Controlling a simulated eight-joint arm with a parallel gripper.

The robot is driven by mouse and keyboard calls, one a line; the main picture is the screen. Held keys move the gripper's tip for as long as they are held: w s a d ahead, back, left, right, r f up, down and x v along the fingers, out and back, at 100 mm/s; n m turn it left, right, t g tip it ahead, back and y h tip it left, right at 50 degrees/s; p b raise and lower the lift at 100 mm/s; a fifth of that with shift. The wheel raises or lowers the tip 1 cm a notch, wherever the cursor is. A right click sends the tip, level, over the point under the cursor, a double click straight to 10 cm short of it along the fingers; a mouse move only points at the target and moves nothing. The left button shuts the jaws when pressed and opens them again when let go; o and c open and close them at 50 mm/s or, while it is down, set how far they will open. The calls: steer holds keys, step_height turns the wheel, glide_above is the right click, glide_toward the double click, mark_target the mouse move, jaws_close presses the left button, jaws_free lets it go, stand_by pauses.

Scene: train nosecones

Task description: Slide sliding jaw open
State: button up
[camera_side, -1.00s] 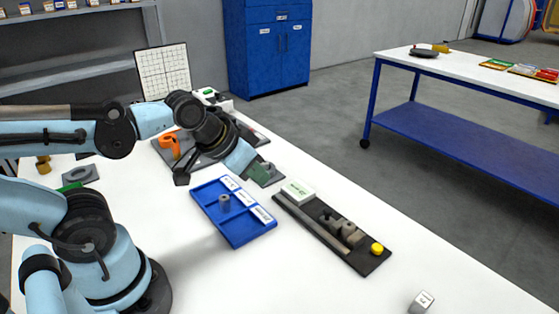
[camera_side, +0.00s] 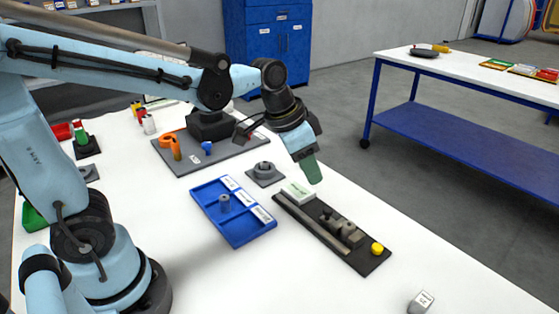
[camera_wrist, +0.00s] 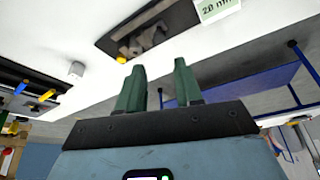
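A black fixture (camera_side: 365,262) lies on the white table, with a grey rail along one side. Grey jaw parts (camera_side: 347,231) sit at its middle, and a yellow knob (camera_side: 377,249) is at its near right end. Which grey part is the sliding jaw I cannot tell for sure. In the wrist view the grey parts (camera_wrist: 150,37) and yellow knob (camera_wrist: 121,60) lie beyond my fingertips. My gripper (camera_side: 312,178) hangs in the air above the fixture's far end, touching nothing. In the wrist view its two green fingers (camera_wrist: 159,68) stand apart and empty.
A grey ring part (camera_side: 265,172) on a plate is behind the tray. A small labelled block (camera_side: 421,302) lies near the front edge.

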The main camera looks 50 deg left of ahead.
mark_target(327, 209)
steer(key=shift+x, duration=6)
jaws_close()
